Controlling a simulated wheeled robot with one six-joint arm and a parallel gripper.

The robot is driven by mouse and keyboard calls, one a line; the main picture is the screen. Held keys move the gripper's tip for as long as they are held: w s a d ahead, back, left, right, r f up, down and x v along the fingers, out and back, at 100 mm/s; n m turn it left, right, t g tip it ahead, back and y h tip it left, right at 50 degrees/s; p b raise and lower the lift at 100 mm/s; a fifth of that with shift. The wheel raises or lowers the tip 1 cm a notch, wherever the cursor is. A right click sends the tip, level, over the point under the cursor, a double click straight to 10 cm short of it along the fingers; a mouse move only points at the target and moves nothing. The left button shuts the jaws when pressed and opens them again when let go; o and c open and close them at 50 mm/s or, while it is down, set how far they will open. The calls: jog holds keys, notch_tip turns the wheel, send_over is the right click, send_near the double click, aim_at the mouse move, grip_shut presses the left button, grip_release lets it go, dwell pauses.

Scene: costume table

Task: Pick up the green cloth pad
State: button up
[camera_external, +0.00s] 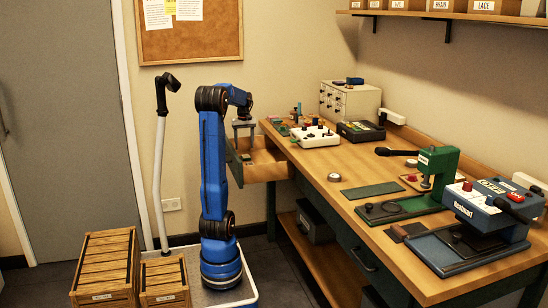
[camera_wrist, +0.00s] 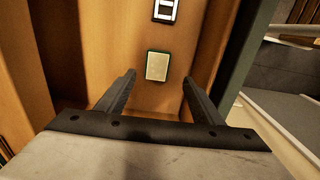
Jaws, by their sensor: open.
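My gripper (camera_external: 243,143) is over the open drawer (camera_external: 262,172) at the table's far left end, pointing down. In the wrist view my gripper (camera_wrist: 158,77) is open, with nothing between its fingers. A small rectangular pad (camera_wrist: 157,66) with a pale yellowish-green top and a dark green edge lies flat on the wooden drawer floor. It appears between and slightly beyond the fingertips, below them. Whether it is cloth is hard to tell. A flat dark green mat (camera_external: 372,190) also lies on the table top, well away from my gripper.
A black-and-white item (camera_wrist: 165,10) lies beyond the pad in the drawer. The drawer's wooden wall (camera_wrist: 28,60) rises on the left and a dark green edge (camera_wrist: 240,50) runs on the right. The table holds a green press (camera_external: 436,170), a blue machine (camera_external: 485,212) and a small drawer cabinet (camera_external: 350,102).

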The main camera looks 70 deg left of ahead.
aim_at(246, 157)
jog(key=shift+w+d+f, duration=0.1)
jog(key=shift+w+f, duration=0.05)
jog(key=shift+f, duration=1.4)
jog(key=shift+w+d+f, duration=0.1)
jog(key=shift+w+f, duration=0.05)
jog(key=shift+f, duration=1.4)
jog(key=shift+c, duration=0.2)
jog(key=c, duration=1.1)
